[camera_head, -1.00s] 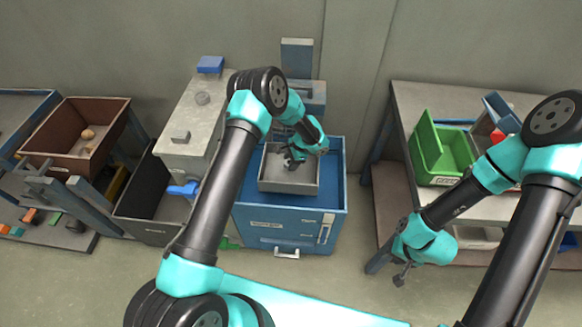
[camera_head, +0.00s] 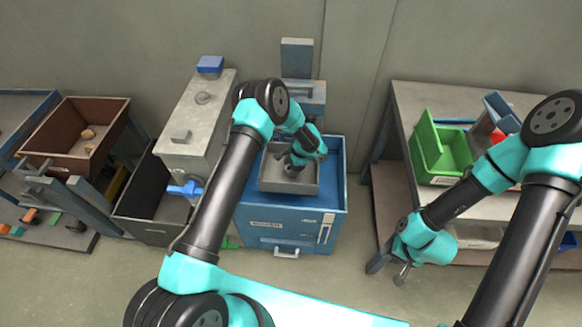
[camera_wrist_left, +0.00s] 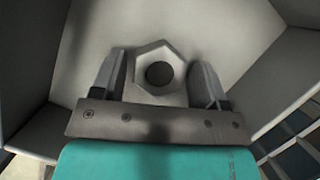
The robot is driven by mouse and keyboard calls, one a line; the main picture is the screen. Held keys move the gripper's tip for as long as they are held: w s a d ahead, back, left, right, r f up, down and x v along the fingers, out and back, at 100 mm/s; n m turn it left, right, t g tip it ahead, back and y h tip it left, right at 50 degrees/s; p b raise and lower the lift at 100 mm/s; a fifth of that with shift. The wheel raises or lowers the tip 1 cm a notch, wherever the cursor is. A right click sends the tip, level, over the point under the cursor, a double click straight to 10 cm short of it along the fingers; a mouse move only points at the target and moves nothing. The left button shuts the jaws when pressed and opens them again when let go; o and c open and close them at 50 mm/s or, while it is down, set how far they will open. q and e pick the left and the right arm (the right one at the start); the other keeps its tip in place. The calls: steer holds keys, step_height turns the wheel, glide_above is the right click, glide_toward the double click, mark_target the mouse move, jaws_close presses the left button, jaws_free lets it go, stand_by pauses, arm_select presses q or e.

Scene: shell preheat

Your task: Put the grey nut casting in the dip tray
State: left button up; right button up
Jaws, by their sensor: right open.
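The grey nut casting (camera_wrist_left: 159,73) shows in the left wrist view as a hexagon with a dark round hole. It is over the pale floor of a grey square tray (camera_wrist_left: 285,75), between the two fingers of my left gripper (camera_wrist_left: 160,80). The fingers are apart, with a gap on each side of the nut. In the head view, my left gripper (camera_head: 293,163) reaches down into the grey tray (camera_head: 290,188) on the blue cabinet, and the nut is hidden there. My right gripper (camera_head: 402,275) is open and empty, over the floor left of the right bench.
The blue cabinet (camera_head: 280,228) has a front handle. A grey hopper box (camera_head: 190,135) stands left of it, above a dark bin (camera_head: 150,205). A brown bin (camera_head: 75,140) with small lumps is further left. A green bin (camera_head: 440,150) stands on the right bench (camera_head: 405,110).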

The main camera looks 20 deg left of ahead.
arm_select(q)
steer(key=shift+o, duration=0.7)
steer(key=shift+r, duration=0.15)
steer(key=v, duration=1.2)
